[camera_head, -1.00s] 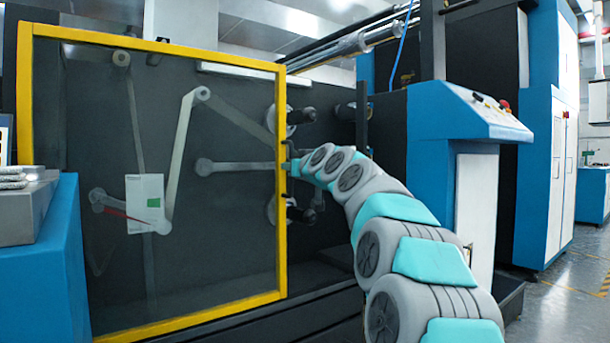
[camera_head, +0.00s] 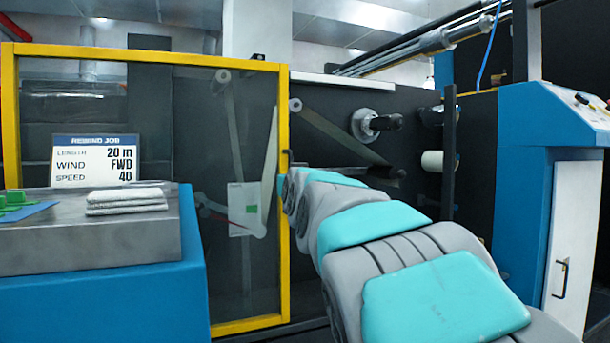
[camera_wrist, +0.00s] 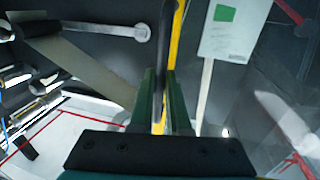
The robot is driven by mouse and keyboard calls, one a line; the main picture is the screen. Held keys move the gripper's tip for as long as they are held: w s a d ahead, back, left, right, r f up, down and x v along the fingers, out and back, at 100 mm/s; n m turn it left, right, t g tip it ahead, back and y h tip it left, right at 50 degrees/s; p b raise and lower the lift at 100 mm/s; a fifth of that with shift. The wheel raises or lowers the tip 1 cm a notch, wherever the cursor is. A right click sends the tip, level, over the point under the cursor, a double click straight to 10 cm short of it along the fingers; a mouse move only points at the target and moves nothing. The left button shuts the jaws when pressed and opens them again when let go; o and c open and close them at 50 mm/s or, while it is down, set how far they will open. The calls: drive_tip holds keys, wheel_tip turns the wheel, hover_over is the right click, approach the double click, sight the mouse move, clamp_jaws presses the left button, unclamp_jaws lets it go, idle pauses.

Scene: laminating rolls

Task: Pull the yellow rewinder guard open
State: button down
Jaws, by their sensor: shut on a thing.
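The yellow-framed clear rewinder guard (camera_head: 284,225) stands at the left of the machine in the head view. Its right edge is left of the bare spindle (camera_head: 372,124), so the machine's right part is uncovered. Its yellow frame also shows in the wrist view (camera_wrist: 176,35). The black guard handle (camera_wrist: 158,85) stands upright between the two green fingers of my gripper (camera_wrist: 161,95), which is shut on it. In the head view my arm hides the gripper and most of the handle at the guard's right edge.
A blue stand with a grey top (camera_head: 90,245) holds folded white cloths (camera_head: 126,200) in front of the guard's left part. A "Rewind job" sign (camera_head: 97,160) stands behind them. A blue console (camera_head: 550,150) is at right.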

drive_tip(key=shift+a, duration=0.15)
drive_tip(key=c, duration=0.9)
unclamp_jaws()
drive_tip(key=shift+s, duration=0.1)
drive_tip(key=shift+s+d, duration=0.2)
drive_tip(key=shift+s, duration=1.05)
drive_tip(key=shift+s+d, duration=0.2)
drive_tip(key=shift+s, duration=1.1)
drive_tip(key=shift+s+d, duration=0.2)
drive_tip(key=shift+s, duration=1.05)
